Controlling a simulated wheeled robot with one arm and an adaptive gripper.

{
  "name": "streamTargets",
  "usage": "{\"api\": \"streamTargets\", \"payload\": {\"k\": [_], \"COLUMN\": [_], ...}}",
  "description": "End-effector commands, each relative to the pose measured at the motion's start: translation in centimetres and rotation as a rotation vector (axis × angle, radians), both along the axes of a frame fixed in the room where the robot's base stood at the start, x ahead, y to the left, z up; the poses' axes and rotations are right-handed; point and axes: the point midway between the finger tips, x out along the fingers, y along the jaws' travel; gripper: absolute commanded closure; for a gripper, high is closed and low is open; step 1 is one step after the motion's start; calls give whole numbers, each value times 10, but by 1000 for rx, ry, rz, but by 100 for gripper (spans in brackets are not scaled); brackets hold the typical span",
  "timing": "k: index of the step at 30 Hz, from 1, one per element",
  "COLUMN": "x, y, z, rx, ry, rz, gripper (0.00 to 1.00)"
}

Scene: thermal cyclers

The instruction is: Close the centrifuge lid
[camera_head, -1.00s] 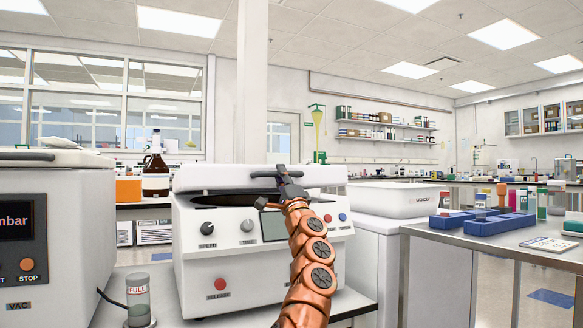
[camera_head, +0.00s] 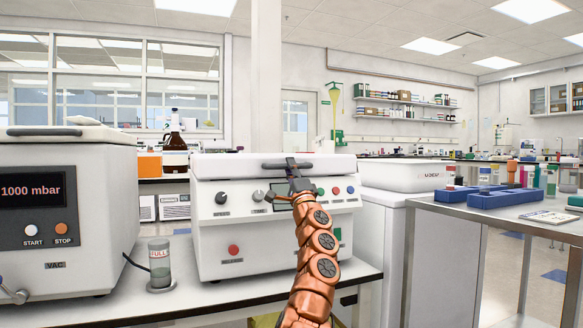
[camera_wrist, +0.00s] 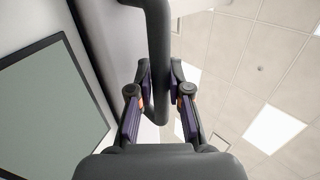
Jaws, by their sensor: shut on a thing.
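The centrifuge (camera_head: 262,237) is the white box with knobs and buttons in the middle of the head view. Its white lid (camera_head: 225,168) lies low and about level on the body, with no dark opening showing. Whether it is latched cannot be seen. My gripper (camera_head: 292,168) is at the dark handle (camera_head: 270,165) on the lid's front edge. In the wrist view, my gripper (camera_wrist: 160,95) has its two fingers on either side of the dark handle bar (camera_wrist: 158,40) and is shut on it.
A vacuum unit (camera_head: 60,225) reading 1000 mbar stands at left, with a small jar (camera_head: 160,265) beside it on the bench (camera_head: 225,300). At right are a white tub (camera_head: 400,175) and a metal table (camera_head: 520,228) with blue racks (camera_head: 500,200).

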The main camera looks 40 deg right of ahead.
Motion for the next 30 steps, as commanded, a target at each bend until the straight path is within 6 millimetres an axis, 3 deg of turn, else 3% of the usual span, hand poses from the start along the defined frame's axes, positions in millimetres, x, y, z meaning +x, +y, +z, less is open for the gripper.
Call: {"api": "streamTargets", "payload": {"k": [1, 7, 8, 15, 25, 30], "x": [8, 8, 8, 6, 3, 2], "y": [4, 2, 2, 1, 0, 0], "z": [-10, -12, -12, -9, -2, 13], "rx": [-3, -2, -1, -1, 1, 1], "ry": [18, 20, 20, 16, 8, 4], "rz": [6, 4, 4, 2, 0, 3], "gripper": [100, 100, 81, 57, 57, 57]}}
